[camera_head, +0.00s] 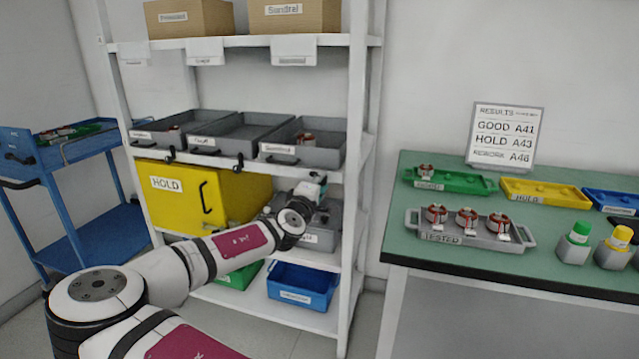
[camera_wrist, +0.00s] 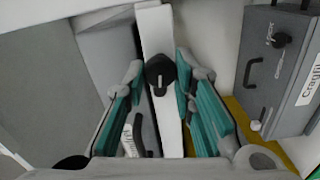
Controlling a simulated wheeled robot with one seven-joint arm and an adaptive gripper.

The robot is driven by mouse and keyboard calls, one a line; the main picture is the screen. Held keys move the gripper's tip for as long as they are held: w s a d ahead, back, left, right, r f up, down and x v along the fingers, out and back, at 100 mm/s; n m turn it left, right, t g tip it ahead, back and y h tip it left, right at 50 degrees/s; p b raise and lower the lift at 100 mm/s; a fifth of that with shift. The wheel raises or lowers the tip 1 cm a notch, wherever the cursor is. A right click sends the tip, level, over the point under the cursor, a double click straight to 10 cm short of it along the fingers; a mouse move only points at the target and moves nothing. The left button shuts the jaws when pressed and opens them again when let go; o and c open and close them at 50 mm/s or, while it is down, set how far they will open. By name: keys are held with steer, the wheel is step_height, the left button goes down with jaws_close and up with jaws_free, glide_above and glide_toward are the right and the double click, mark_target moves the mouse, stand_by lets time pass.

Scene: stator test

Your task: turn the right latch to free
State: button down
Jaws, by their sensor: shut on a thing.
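The right latch (camera_wrist: 160,73) is a small black knob with a short lever on a white shelf edge, seen between my fingers in the wrist view. My gripper (camera_wrist: 160,88) has its teal-padded fingers on both sides of it and is shut on it. The latch is hidden there behind my gripper and wrist.
Grey trays (camera_head: 322,157) stand on the shelf above my gripper, and black latches (camera_head: 238,163) show along that shelf's edge. A rack post (camera_head: 356,150) is close on the right. A blue bin (camera_head: 301,286) is below. A green table (camera_head: 450,254) stands at the right.

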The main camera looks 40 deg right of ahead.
steer(key=shift+n, duration=0.8)
steer(key=shift+f, duration=0.1)
steer(key=c, duration=1.3)
jaws_free()
steer(key=shift+c, duration=0.2)
steer(key=shift+a, duration=0.1)
steer(key=v, duration=1.1)
steer(key=shift+s+a, duration=0.3)
